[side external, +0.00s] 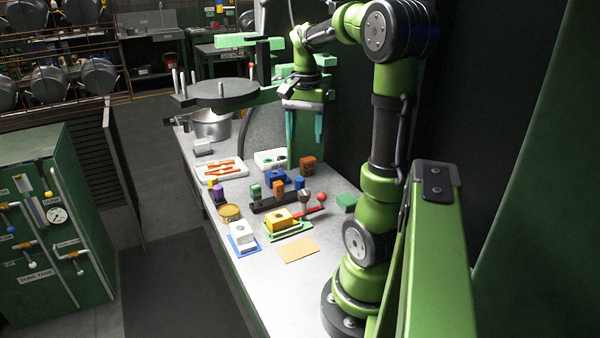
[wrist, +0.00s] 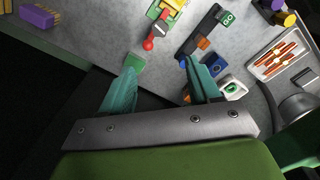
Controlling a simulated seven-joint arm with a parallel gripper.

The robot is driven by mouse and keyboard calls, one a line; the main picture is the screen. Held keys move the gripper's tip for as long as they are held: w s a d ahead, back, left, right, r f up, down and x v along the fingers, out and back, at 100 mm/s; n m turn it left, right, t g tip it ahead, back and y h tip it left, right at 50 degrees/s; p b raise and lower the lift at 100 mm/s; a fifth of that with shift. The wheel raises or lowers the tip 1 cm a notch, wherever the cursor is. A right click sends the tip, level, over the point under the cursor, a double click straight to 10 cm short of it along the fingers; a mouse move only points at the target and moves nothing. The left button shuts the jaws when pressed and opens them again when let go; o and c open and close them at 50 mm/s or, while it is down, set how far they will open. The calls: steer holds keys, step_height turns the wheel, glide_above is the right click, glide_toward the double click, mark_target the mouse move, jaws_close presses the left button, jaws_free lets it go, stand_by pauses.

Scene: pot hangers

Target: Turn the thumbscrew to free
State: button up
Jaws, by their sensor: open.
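I cannot make out a thumbscrew for certain in either view. A green clamp fixture with a red ball-ended lever (side external: 322,197) holds a yellow block (side external: 279,220) on the bench; the lever also shows in the wrist view (wrist: 148,43). My gripper (side external: 304,146) hangs fingers-down above the back right of the bench, with its teal fingers spread. In the wrist view my gripper (wrist: 157,67) is open with nothing between the fingers. The clamp fixture lies beyond the fingertips there, apart from them.
A dark round plate with pegs (side external: 222,93) stands above a metal pot (side external: 211,125) at the far end. A white tray of orange-red pieces (side external: 221,169), a black strip with blocks (side external: 276,201) and a green block (side external: 346,202) crowd the bench (side external: 310,268). Its near end is clearer.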

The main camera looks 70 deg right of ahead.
mark_target(305, 191)
step_height(305, 191, down, 16)
steer(key=shift+f, duration=0.1)
stand_by(0.4)
steer(key=shift+c, duration=0.2)
steer(key=c, duration=1)
